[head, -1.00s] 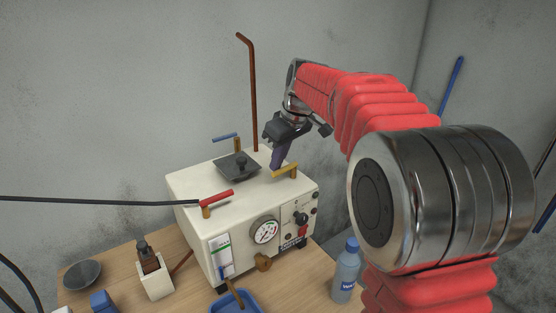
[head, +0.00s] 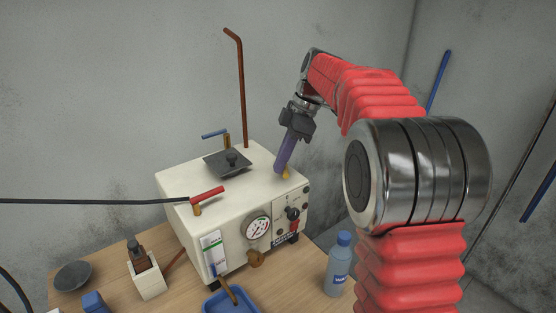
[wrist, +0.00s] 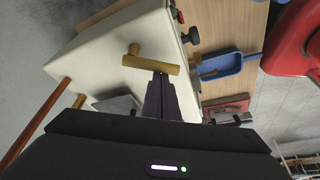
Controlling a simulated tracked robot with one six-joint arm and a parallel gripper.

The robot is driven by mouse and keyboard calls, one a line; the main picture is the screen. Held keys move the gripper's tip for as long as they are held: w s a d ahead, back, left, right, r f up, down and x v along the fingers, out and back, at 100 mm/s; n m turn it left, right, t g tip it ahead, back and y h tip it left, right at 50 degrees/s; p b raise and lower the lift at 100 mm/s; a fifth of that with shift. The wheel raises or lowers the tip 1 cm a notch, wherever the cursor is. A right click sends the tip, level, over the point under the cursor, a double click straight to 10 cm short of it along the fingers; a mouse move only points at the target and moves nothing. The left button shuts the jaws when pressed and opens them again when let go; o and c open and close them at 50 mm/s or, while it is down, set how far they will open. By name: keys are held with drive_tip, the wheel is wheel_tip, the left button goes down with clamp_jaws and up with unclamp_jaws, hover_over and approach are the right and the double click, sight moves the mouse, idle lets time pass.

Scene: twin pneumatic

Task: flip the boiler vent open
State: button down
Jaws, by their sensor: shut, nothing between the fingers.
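The white boiler box (head: 180,180) stands on the wooden table. On its top right edge is a yellow lever (head: 286,174) on a short post, mostly hidden behind my fingers in the head view. In the wrist view the yellow bar (wrist: 150,66) lies crosswise right at my fingertips; I cannot tell whether they touch it. A red lever (head: 208,195) and a blue lever (head: 214,134) are also on the top. None is labelled as the vent that I can read. My gripper (head: 279,170) is shut and empty, pointing down at the yellow lever; it also shows in the wrist view (wrist: 160,76).
A dark lid with a knob (head: 228,163) sits on the boiler top, and a copper pipe (head: 241,90) rises behind it. A gauge (head: 257,228) is on the front. A water bottle (head: 339,265) and blue tray (head: 231,302) stand in front. A black hose (head: 90,201) reaches the red lever.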

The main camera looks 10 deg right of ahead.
drive_tip(key=shift+s+d+n+g, duration=0.1)
drive_tip(key=shift+d+n+g, duration=0.3)
drive_tip(key=shift+n, duration=0.6)
drive_tip(key=shift+d, duration=1.25)
drive_tip(key=a, duration=0.1)
drive_tip(key=s+a, duration=0.1)
drive_tip(key=a, duration=0.2)
drive_tip(key=shift+s+r, duration=0.25)
drive_tip(key=shift+r, duration=0.4)
drive_tip(key=w+v, duration=0.1)
drive_tip(key=v, duration=0.8)
drive_tip(key=shift+r, duration=0.15)
drive_tip(key=shift+a, duration=0.1)
